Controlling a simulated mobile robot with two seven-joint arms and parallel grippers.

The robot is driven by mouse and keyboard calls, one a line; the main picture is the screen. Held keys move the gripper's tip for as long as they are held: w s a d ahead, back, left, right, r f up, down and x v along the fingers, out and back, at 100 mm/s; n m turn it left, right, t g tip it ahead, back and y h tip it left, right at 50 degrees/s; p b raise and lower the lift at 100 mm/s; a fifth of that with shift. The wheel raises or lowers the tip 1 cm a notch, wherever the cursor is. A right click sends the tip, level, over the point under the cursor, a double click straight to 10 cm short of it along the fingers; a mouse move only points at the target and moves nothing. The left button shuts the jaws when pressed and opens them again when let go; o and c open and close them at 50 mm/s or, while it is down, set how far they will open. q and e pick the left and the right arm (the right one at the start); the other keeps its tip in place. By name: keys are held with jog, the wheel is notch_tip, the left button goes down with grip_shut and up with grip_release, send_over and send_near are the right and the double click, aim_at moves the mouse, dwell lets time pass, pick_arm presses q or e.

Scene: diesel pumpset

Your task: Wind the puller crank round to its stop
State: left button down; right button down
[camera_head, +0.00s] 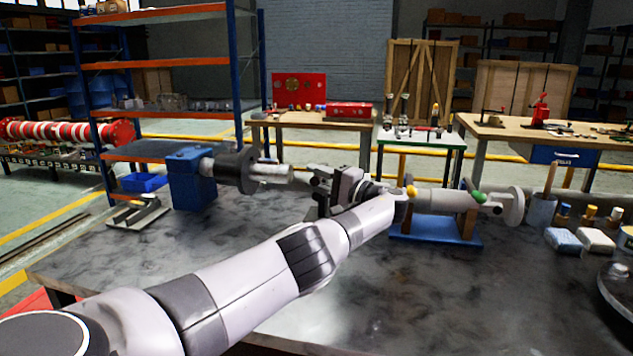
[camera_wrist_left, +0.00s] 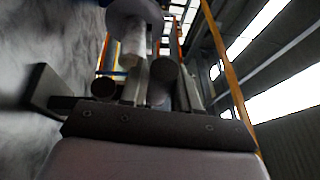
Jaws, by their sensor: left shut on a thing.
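My left arm reaches in from the lower left, with its gripper (camera_head: 322,186) at the middle of the bench. The gripper is shut on a part at the free end of a pale shaft (camera_head: 277,173), taken to be the puller crank; fingers and wrist hide most of it. The shaft runs left through a dark round flange (camera_head: 235,170) to a blue block (camera_head: 188,180). In the left wrist view a dark round bar (camera_wrist_left: 160,85) sits at the fingers, with the pale shaft (camera_wrist_left: 133,48) and a round disc beyond. The crank's angle cannot be told. My right gripper is not in view.
Just right of the wrist, a grey cylinder (camera_head: 440,200) with a green knob and an end flange lies on a blue stand (camera_head: 435,230). The bench front (camera_head: 430,290) is mostly clear.

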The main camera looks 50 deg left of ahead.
pick_arm(q)
jog(key=shift+r, duration=0.1)
jog(key=c, duration=1.2)
grip_release()
jog(key=shift+w, duration=0.1)
jog(key=shift+d, duration=0.3)
jog(key=shift+b+v, duration=0.7)
jog(key=shift+v, duration=2.65)
